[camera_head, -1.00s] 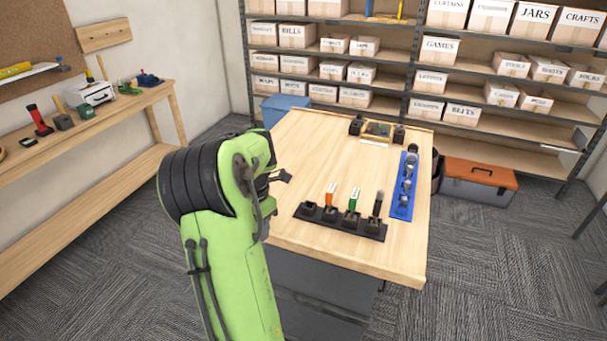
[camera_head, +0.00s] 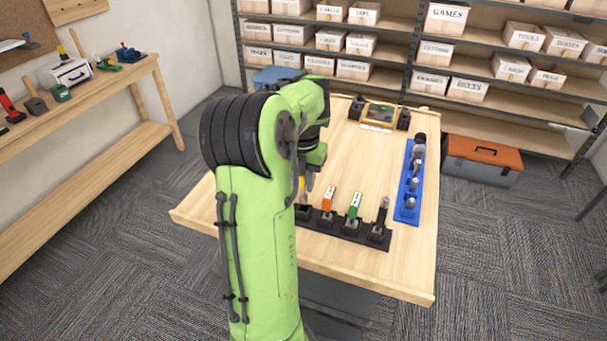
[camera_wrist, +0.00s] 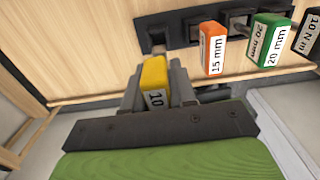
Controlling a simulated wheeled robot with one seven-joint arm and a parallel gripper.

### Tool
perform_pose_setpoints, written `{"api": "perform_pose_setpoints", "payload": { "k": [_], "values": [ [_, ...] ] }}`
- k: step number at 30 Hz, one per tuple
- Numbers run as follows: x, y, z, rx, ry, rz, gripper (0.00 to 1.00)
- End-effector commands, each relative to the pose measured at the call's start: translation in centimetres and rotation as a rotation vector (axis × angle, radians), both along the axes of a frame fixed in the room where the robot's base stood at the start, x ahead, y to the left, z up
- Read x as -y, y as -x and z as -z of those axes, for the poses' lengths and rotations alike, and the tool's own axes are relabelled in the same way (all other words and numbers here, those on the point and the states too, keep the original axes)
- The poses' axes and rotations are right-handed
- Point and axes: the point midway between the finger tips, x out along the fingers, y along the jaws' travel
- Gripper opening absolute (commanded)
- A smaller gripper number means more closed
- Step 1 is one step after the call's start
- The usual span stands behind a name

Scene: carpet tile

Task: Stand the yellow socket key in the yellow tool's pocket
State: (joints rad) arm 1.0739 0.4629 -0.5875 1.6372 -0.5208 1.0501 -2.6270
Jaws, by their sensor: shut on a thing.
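The yellow socket key (camera_wrist: 154,80), marked 10, is between the fingers of my gripper (camera_wrist: 157,85) in the wrist view. In the head view a bit of the yellow key (camera_head: 302,184) shows beside my gripper (camera_head: 309,186), partly hidden by my arm. The black rack (camera_wrist: 188,22) lies just beyond the key in the wrist view; it also shows in the head view (camera_head: 344,229). The key's shank points at the rack's leftmost pocket (camera_head: 303,212). I cannot tell whether its tip is inside that pocket or just above it.
An orange 15 mm key (camera_head: 329,198), a green 20 mm key (camera_head: 354,205) and a black-handled tool (camera_head: 382,209) stand in the other pockets. A blue strip with sockets (camera_head: 407,212) lies to the right. The middle of the table (camera_head: 355,160) is clear.

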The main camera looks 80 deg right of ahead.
Motion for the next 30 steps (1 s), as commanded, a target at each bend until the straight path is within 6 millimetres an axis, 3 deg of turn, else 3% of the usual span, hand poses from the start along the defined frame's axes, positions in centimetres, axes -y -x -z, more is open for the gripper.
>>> {"api": "perform_pose_setpoints", "payload": {
  "k": [7, 30],
  "values": [
    [0.3, 0.0, 0.0, 0.000, -0.002, -0.001, 0.00],
    [0.3, 0.0, 4.6, 0.000, -0.001, -0.001, 0.00]
  ]
}}
